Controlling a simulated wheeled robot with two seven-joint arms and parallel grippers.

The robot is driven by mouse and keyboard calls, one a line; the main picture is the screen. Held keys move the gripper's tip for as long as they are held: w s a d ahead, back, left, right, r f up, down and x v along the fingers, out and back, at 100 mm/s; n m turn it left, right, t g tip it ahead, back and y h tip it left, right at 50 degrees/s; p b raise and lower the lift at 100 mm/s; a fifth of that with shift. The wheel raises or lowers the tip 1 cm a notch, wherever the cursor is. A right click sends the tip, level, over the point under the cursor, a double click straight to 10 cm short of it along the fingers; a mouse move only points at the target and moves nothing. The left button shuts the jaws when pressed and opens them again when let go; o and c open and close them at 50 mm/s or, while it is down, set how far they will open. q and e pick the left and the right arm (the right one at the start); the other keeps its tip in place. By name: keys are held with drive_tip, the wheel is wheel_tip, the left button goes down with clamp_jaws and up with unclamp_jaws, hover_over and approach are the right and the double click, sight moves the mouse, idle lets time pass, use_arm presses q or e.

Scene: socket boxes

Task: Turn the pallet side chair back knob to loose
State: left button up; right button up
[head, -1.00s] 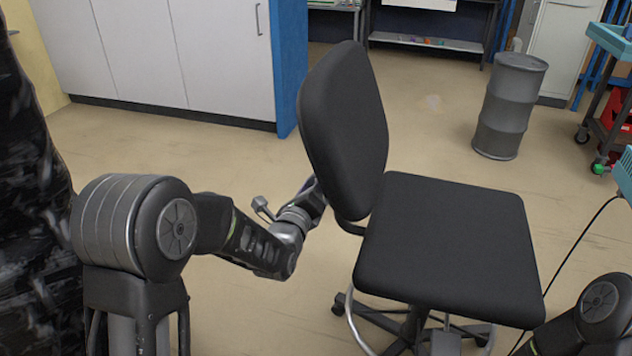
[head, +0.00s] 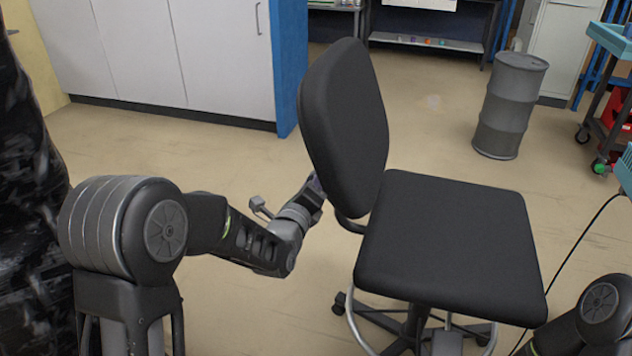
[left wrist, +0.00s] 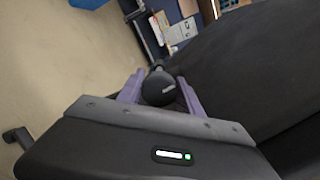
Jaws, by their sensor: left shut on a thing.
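The black office chair stands in the middle of the head view, with its upright back (head: 345,125) and its seat (head: 450,245). In the left wrist view, a round black knob (left wrist: 158,88) sits between the two purple fingers of my left gripper (left wrist: 160,92). The gripper is shut on the knob. In the head view my left gripper (head: 314,190) is behind the lower part of the chair back, and its fingertips and the knob are hidden. Of my right arm only a joint shows at the bottom right; its gripper is out of view.
A grey drum (head: 510,105) stands behind the chair to the right. White cabinets (head: 180,55) with a blue side panel (head: 290,65) are at the back left. A cart (head: 612,110) is at the right edge, with a black cable nearby. The floor left of the chair is clear.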

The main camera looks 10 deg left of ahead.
use_arm(q)
drive_tip(key=n+b, duration=0.1)
drive_tip(key=n, duration=0.1)
drive_tip(key=n+b, duration=0.1)
drive_tip(key=n, duration=0.1)
drive_tip(key=n+b, duration=0.2)
drive_tip(key=shift+a+f, duration=0.1)
drive_tip(key=shift+f, duration=0.2)
drive_tip(key=n+b, duration=0.3)
drive_tip(key=n, duration=0.1)
drive_tip(key=shift+f+n, duration=0.15)
drive_tip(key=shift+n, duration=0.15)
drive_tip(key=n+b, duration=0.4)
drive_tip(key=n, duration=0.1)
drive_tip(key=shift+f, duration=0.1)
drive_tip(key=n+b, duration=0.2)
drive_tip(key=n, duration=0.2)
drive_tip(key=shift+d+n+b, duration=0.2)
drive_tip(key=shift+n+b, duration=0.75)
drive_tip(key=shift+n, duration=0.35)
use_arm(e)
wheel_tip(320, 180, down, 16)
drive_tip(key=w+d, duration=0.1)
drive_tip(key=w, duration=0.1)
drive_tip(key=shift+w+d+r+t, duration=0.25)
drive_tip(key=shift+d+t, duration=0.05)
drive_tip(key=shift+d, duration=0.05)
use_arm(q)
drive_tip(key=o, duration=1.4)
drive_tip(key=shift+c, duration=0.2)
